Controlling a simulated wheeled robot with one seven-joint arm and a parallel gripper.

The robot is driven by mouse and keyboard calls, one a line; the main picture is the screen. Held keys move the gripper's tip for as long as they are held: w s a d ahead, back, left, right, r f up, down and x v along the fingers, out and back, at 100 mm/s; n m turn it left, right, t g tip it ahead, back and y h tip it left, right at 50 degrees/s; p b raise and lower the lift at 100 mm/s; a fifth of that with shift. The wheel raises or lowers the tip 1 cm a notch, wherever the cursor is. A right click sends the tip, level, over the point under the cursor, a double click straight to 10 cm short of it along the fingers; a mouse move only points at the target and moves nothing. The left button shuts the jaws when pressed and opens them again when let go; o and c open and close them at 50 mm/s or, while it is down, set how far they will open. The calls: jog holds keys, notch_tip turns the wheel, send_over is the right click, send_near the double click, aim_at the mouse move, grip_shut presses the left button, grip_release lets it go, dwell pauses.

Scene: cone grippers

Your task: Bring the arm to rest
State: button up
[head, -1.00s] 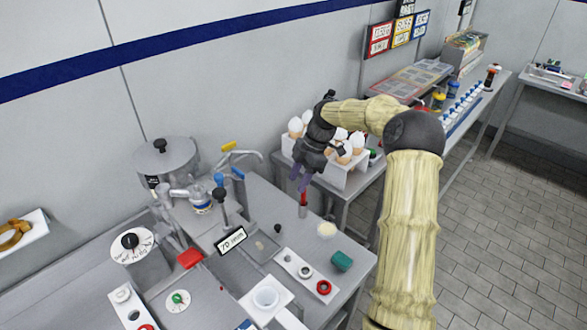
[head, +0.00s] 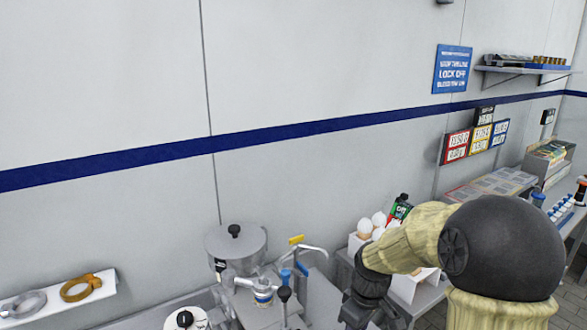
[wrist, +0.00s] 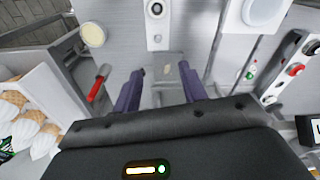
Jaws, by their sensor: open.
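My gripper (wrist: 164,88) shows in the wrist view with its two purple fingers apart and nothing between them. It points down over the grey metal worktop (wrist: 165,72). In the head view my arm comes in from the lower right, and its dark wrist (head: 365,300) hangs at the bottom edge. The fingertips are out of that picture. A red-handled tool (wrist: 97,85) stands just left of the fingers in the wrist view, apart from them.
White rack of cones (head: 415,287) is close beside my wrist; it also shows in the wrist view (wrist: 45,85). A wall shelf (head: 60,298) holds rings.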

jog(key=s+d+m+t, duration=0.1)
jog(key=s+m+t, duration=0.1)
jog(key=s+m, duration=0.6)
jog(key=s, duration=0.4)
jog(key=shift+s+r+m+h, duration=0.3)
jog(key=shift+s+m+h, duration=0.1)
